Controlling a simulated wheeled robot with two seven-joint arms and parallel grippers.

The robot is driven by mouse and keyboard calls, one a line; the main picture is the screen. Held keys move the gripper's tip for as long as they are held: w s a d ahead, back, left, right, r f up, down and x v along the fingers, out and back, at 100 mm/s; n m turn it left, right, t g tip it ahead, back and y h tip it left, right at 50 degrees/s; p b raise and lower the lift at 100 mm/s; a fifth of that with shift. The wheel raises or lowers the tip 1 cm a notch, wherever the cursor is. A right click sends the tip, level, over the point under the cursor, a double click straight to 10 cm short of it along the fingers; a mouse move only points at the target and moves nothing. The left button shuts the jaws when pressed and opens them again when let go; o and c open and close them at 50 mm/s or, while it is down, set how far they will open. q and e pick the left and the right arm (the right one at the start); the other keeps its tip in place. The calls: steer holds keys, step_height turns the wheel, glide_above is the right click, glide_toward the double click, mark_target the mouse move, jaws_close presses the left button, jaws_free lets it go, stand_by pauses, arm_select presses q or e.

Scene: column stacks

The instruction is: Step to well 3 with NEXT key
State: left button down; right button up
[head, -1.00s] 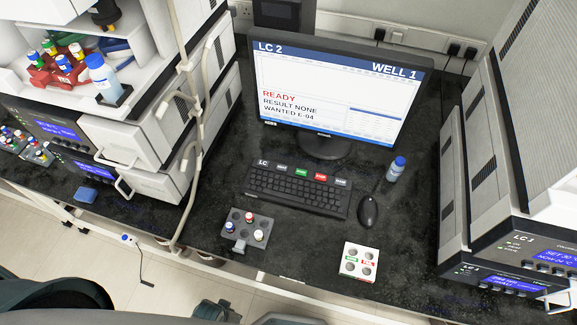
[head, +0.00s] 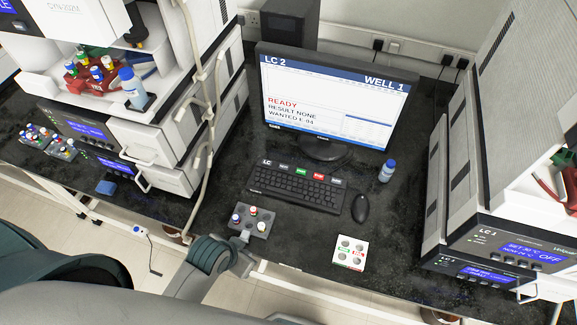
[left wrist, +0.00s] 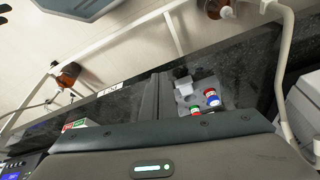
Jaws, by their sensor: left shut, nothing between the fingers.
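The monitor (head: 335,100) shows LC 2, WELL 1, READY, RESULT NONE and WANTED E-04. The black keyboard (head: 297,190) lies in front of it, with a row of labelled keys (head: 310,174) along its back edge, one green and one red. Their lettering is too small to read, so I cannot tell which is NEXT. My left gripper (head: 243,262) is at the bench's front edge, near the vial rack and well short of the keyboard. In the left wrist view its dark fingers (left wrist: 156,105) are together and empty. My right gripper is not in view.
A grey rack (head: 262,226) with several capped vials sits in front of the keyboard. A white holed block (head: 350,254), a mouse (head: 360,208) and a blue-capped bottle (head: 387,171) are to the right. Instrument stacks flank both sides, and pale tubing (head: 208,120) hangs at the left.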

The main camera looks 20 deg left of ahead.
arm_select(q)
steer(key=shift+m+t+h, duration=0.3)
steer(key=shift+m+t, duration=0.2)
steer(key=shift+m, duration=0.4)
steer(key=w+r, duration=0.1)
steer(key=w+d+r, duration=0.1)
steer(key=w, duration=0.1)
steer(key=w+r, duration=0.1)
steer(key=shift+w+d, duration=0.3)
steer(key=shift+w, duration=0.1)
steer(key=w+d+r+m+t+h+p, duration=0.15)
steer(key=w+m, duration=0.25)
steer(key=w, duration=0.9)
step_height(320, 180, up, 6)
steer(key=m+t+h, duration=0.1)
steer(key=m+t, duration=0.1)
steer(key=m, duration=0.3)
glide_above(284, 167)
steer(key=shift+s+a+f, duration=0.15)
steer(key=shift+s+a, duration=0.2)
steer(key=shift+s, duration=0.1)
steer(key=shift+f, duration=0.15)
step_height(284, 167, down, 7)
steer(key=b, duration=0.4)
steer(key=shift+f+b, duration=0.7)
steer(key=shift+f, duration=0.05)
steer(key=shift+f, duration=0.15)
